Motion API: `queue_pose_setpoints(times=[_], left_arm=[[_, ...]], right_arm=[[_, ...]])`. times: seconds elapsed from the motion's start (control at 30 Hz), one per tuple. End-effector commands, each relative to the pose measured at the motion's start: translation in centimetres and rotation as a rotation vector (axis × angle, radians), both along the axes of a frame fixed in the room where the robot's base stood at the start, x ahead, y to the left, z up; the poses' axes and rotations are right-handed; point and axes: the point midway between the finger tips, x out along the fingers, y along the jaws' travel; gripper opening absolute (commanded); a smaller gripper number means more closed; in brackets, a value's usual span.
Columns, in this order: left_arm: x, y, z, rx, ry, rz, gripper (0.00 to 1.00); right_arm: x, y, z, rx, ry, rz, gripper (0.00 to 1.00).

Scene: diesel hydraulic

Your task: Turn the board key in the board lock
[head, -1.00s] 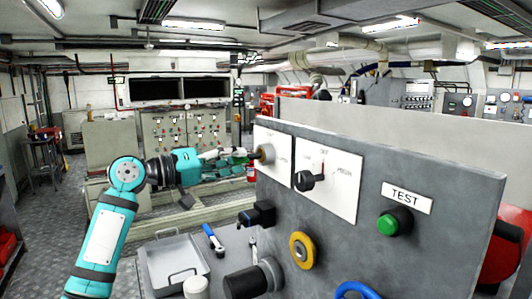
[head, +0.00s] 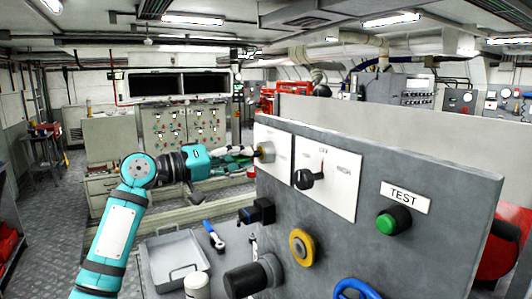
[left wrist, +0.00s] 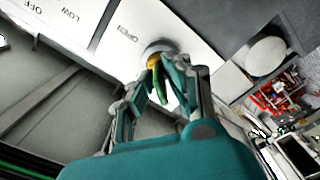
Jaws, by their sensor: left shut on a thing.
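The board lock (head: 266,152) is a round barrel on a white plate at the left end of the grey board (head: 440,250). It also shows in the left wrist view (left wrist: 158,47), near the word OPEN. My left gripper (head: 248,153) points at the lock from the left. In the left wrist view my left gripper (left wrist: 161,82) is shut on the board key (left wrist: 160,88), which looks green with a yellowish part towards the lock. The key's tip is at the lock's face; how deep it sits is hidden. My right gripper is not in view.
The board also carries a black rotary switch (head: 307,179), a green TEST button (head: 393,222), a yellow ring (head: 302,247) and a blue handwheel (head: 355,290). A grey tray (head: 176,261) and a blue-handled tool (head: 213,237) lie below my left arm.

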Motion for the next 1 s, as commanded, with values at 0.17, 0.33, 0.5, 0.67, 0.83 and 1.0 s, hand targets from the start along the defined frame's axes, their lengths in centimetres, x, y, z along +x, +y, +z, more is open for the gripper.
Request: queue_pose_setpoints(times=[0.17, 0.33, 0.5, 0.67, 0.83, 1.0], left_arm=[[0.04, 0.03, -0.14, 0.129, -0.185, 0.001, 0.0], [0.06, 0.02, -0.15, 0.284, -0.416, 0.002, 0.0], [0.07, 0.05, -0.14, 0.438, -0.644, 0.003, 0.0], [0.07, 0.06, -0.13, 0.583, -0.861, 0.004, 0.0], [0.06, 0.05, -0.11, 0.6, -0.887, 0.004, 0.32], [0.06, 0.04, -0.08, 0.598, -0.887, 0.004, 0.41]], right_arm=[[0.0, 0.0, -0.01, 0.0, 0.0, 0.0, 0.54], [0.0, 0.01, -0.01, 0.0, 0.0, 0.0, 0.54], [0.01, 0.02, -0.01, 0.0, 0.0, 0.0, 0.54], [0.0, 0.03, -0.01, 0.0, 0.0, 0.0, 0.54], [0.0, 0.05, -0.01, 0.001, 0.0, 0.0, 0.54], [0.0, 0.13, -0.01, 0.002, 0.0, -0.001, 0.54]])
